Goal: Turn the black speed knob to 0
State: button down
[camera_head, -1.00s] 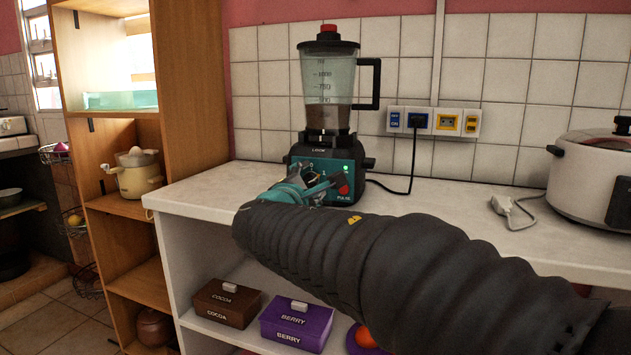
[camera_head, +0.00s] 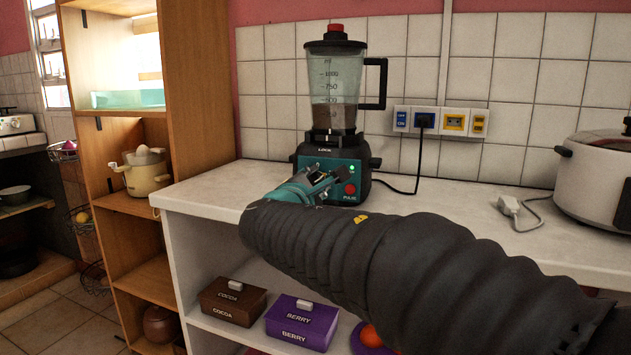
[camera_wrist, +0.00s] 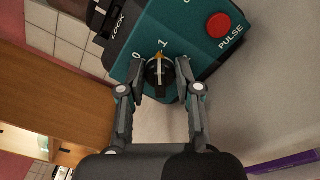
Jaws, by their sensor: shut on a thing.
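The black speed knob (camera_wrist: 159,75) is on the teal front panel of the blender (camera_head: 338,165). In the wrist view its orange pointer mark lies near the 1, slightly toward the 0 (camera_wrist: 137,56). My gripper (camera_wrist: 160,71) is shut on the knob, with one finger on each side. In the head view my gripper (camera_head: 318,183) is at the left part of the panel and hides the knob. The red PULSE button (camera_wrist: 218,25) is beside the knob. A small green light (camera_head: 352,169) glows on the panel.
The blender's jug (camera_head: 334,85) stands above its base on the white counter (camera_head: 445,205). A cord runs from it to the wall sockets (camera_head: 440,121). A white cooker (camera_head: 592,170) and a loose plug are at right. Cocoa and berry boxes (camera_head: 303,322) sit below.

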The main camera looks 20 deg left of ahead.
jog(key=n+p, duration=0.1)
jog(key=n, duration=0.1)
jog(key=n+p, duration=0.1)
jog(key=n, duration=0.2)
jog(key=shift+a+r, duration=0.1)
jog(key=shift+r, duration=0.1)
jog(key=n+p, duration=0.1)
jog(key=n, duration=0.4)
jog(key=shift+a, duration=0.1)
jog(key=shift+n, duration=0.4)
jog(key=c, duration=0.8)
grip_release()
jog(key=shift+s, duration=0.1)
jog(key=s, duration=1.2)
jog(key=shift+w, duration=0.1)
